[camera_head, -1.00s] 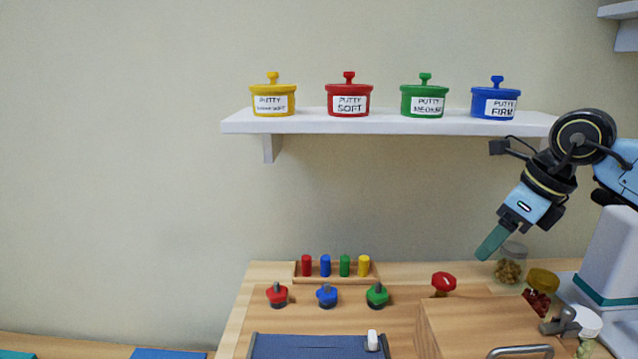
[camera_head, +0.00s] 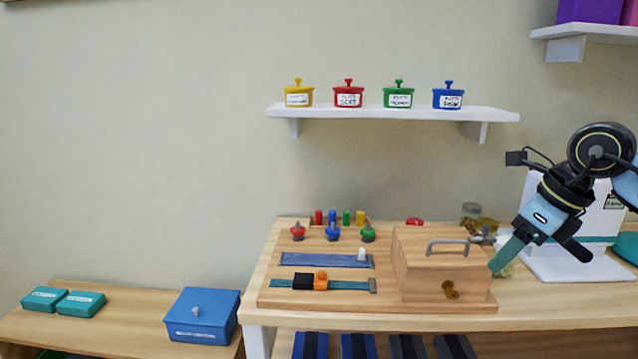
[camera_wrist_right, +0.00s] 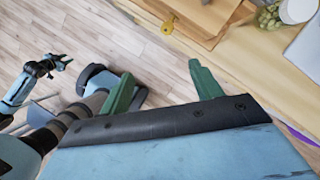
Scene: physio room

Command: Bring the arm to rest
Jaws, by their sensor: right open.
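My right gripper (camera_head: 538,255) is at the right of the head view, in front of the wooden worktable (camera_head: 560,296) and beside the wooden box. Its green fingers are spread apart with nothing between them. In the right wrist view the same two green fingers (camera_wrist_right: 163,88) stand wide apart over the floor and the table's edge. My left arm is not in the head view. A blue arm and dark gripper of mine (camera_wrist_right: 45,68) show at the left of the right wrist view, too small to tell the jaws.
A wooden box (camera_head: 425,270) with a grey handle stands close left of the right gripper. A white stand (camera_head: 565,258) and jars are behind it. A shelf (camera_head: 400,112) with putty pots hangs above. A blue box (camera_head: 203,315) sits on the low left table.

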